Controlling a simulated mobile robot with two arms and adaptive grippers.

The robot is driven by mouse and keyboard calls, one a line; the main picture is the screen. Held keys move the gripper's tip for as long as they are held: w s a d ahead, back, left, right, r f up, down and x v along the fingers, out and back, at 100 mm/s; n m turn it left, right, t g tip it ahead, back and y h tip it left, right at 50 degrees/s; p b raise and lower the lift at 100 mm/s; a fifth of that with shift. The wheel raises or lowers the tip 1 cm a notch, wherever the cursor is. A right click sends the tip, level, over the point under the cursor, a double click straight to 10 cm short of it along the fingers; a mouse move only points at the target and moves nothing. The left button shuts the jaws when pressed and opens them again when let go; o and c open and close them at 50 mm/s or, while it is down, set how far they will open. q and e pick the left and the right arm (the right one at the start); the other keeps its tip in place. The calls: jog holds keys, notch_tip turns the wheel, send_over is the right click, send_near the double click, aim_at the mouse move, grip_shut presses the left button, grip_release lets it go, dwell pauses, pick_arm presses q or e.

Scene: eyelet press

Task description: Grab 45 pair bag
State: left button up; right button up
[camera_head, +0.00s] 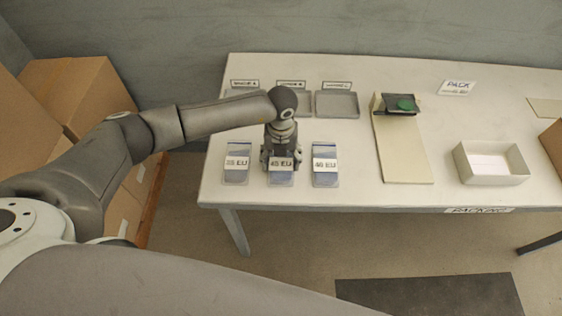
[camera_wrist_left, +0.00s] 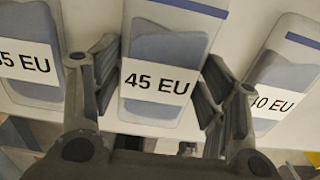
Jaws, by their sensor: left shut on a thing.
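The bag labelled 45 EU (camera_head: 281,180) is the middle one of three clear bags with bluish contents near the table's front left edge. It also shows in the middle of the left wrist view (camera_wrist_left: 165,50), its white label facing me. My left gripper (camera_head: 281,160) is over it, pointing down, and is shut on it. In the left wrist view the fingers of the gripper (camera_wrist_left: 158,95) stand at both sides of the bag at label height. My right gripper is not in view.
A bag (camera_head: 237,163) lies close on the left, and a 40 EU bag (camera_head: 325,165) close on the right. Shallow grey trays (camera_head: 337,104) stand behind. A press with a green disc (camera_head: 404,104) and an open box (camera_head: 490,163) are farther right.

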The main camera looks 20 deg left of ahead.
pick_arm(q)
jog(key=shift+c, duration=1.2)
